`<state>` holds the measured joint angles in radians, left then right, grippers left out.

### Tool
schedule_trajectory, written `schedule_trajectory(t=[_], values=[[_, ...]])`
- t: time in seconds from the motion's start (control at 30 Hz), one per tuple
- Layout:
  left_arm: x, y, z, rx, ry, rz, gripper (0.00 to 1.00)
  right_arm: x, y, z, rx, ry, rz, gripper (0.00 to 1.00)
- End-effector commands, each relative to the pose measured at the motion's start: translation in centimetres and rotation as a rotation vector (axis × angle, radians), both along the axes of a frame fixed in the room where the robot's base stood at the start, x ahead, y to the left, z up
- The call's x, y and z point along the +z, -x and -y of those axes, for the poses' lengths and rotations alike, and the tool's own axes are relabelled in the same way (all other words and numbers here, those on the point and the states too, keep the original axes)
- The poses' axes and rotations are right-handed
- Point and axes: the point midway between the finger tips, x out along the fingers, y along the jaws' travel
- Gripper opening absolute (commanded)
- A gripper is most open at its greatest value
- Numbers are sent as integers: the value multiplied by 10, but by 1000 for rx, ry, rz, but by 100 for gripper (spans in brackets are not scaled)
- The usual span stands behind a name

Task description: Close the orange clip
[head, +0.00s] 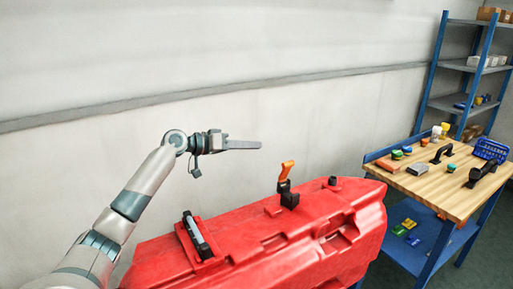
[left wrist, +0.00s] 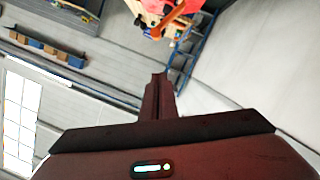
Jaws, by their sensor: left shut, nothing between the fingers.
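The orange clip (head: 286,171) stands up from a black base (head: 289,198) on top of the red tank (head: 320,255) in the head view. Its orange lever points upward, tilted slightly. My left gripper (head: 259,145) is shut and empty, held above the tank, left of the clip and apart from it. My right gripper does not show.
A black latch or handle (head: 196,235) sits on the tank's left part, and a dark cap (head: 333,181) on its right. A wooden-topped workbench (head: 445,193) with tools and a blue basket (head: 490,150) stands at right. A shelf (head: 462,65) stands behind. A pale wall backs the tank.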

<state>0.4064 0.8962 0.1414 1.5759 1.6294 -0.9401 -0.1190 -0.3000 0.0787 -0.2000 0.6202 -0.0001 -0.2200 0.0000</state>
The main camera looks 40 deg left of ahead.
Motion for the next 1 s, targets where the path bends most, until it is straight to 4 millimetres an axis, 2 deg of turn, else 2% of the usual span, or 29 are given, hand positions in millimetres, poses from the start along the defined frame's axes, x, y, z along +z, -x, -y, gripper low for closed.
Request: schedule_trajectory(t=[0.2,0.6,1.0], values=[[0,-25,15,0,2,2,0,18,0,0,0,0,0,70],[-14,-76,44,-1,2,0,0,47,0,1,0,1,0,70],[-48,-68,61,-1,-1,0,0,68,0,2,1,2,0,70]])
